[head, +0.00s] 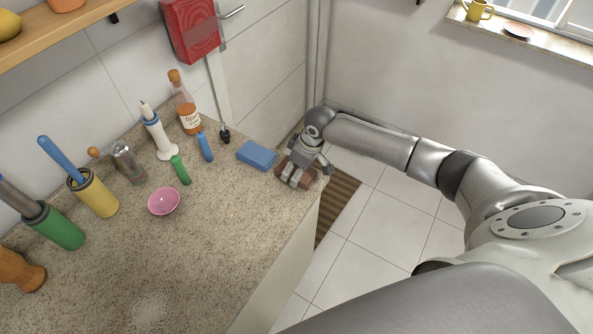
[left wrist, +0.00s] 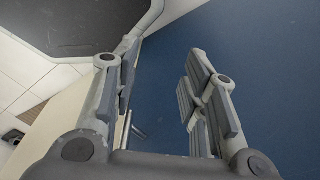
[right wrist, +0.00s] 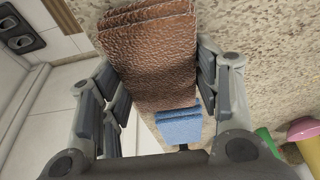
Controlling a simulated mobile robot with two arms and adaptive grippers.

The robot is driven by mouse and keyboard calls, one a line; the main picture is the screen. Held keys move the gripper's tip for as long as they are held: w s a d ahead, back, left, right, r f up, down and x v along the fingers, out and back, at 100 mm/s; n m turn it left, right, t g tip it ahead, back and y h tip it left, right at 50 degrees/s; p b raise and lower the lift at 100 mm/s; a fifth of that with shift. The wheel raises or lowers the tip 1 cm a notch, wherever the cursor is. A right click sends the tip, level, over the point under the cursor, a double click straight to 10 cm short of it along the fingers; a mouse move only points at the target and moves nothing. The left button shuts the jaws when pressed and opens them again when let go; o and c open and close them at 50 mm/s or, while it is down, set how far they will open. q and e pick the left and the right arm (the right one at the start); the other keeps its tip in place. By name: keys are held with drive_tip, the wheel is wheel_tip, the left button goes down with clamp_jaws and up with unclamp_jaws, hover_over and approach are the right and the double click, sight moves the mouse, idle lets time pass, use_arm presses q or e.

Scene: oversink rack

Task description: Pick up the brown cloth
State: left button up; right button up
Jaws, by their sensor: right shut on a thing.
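In the right wrist view the cloth (right wrist: 152,50) shows as a textured, layered brown stack between the fingers of my right gripper (right wrist: 157,80). The right gripper is shut on the cloth, with a finger on each side; whether it touches the counter I cannot tell. My left gripper (left wrist: 160,72) is open and empty in the left wrist view, in front of a blue surface, and is not visible in the head view.
The counter's front area is clear.

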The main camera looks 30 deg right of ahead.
drive_tip(key=shift+r, duration=0.6)
drive_tip(key=s+a+r+b, duration=0.4)
drive_tip(key=s+a+r, duration=0.2)
drive_tip(key=s+r, duration=0.5)
drive_tip(key=shift+s+r, duration=0.4)
drive_tip(key=shift+s, duration=0.4)
drive_tip(key=shift+a, duration=0.1)
